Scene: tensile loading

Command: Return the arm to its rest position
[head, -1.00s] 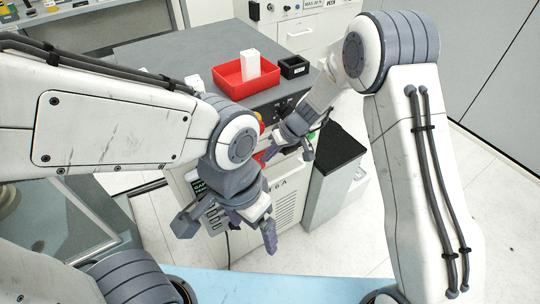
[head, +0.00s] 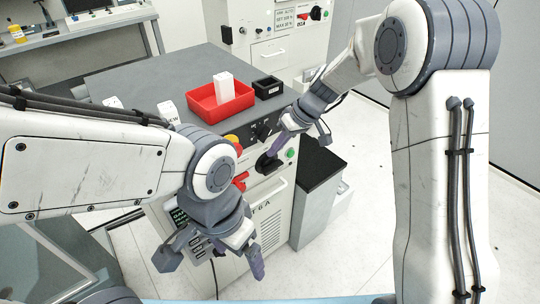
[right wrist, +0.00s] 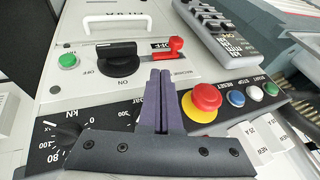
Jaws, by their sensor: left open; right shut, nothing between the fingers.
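My right gripper (head: 277,150) is in front of the machine's control panel, with its fingers together and empty. In the right wrist view its purple fingers (right wrist: 160,98) are shut, appearing between a black rotary switch with a red handle (right wrist: 130,58) and a red emergency button on a yellow base (right wrist: 205,98). Contact with the panel cannot be told. My left gripper (head: 212,263) is lower, open and empty, its fingers pointing down in front of the machine's lower front.
The grey machine top (head: 150,70) carries a red tray (head: 205,108) with a white block (head: 224,86) and a small black box (head: 268,88). A dark-topped cabinet (head: 318,165) stands right of the machine. Open floor (head: 375,180) lies further right.

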